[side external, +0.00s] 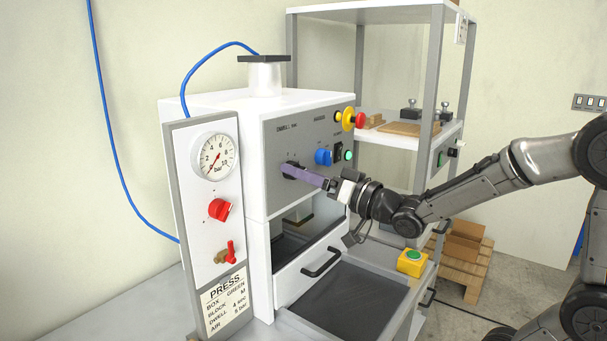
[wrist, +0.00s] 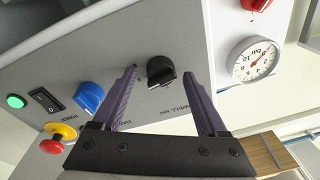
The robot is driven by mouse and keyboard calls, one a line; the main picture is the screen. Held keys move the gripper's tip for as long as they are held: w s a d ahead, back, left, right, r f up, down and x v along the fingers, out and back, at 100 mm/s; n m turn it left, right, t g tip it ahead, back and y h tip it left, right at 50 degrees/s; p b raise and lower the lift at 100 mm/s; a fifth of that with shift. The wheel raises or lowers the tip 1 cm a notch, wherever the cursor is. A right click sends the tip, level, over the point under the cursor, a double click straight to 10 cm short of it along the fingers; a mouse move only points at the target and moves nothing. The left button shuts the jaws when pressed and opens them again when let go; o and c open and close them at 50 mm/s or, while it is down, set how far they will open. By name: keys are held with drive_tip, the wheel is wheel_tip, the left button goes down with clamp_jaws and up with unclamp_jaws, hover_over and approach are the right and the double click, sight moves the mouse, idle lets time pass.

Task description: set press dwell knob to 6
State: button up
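The black dwell knob (wrist: 161,71) is on the grey front panel of the press, beside lettering that reads DWELL. In the wrist view my gripper (wrist: 160,76) is open, with one purple finger on each side of the knob and a gap showing on both sides. In the side view the knob (side external: 289,168) is partly hidden behind the fingers of my gripper (side external: 297,172), which point at the panel. The scale marks around the knob are too small to read, so its setting cannot be told.
On the same panel are a blue knob (side external: 323,157), a green button (side external: 348,155), a black rocker switch (wrist: 46,100) and a red-and-yellow stop button (side external: 350,119). An open drawer (side external: 345,290) lies below. A card (side external: 226,303) appears to read dwell 4 sec.

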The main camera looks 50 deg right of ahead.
drive_tip(key=shift+s, duration=0.15)
drive_tip(key=s+f, duration=0.1)
drive_tip(key=s, duration=1.2)
drive_tip(key=shift+s+d+f, duration=0.15)
drive_tip(key=shift+s+f, duration=0.1)
drive_tip(key=shift+f, duration=0.15)
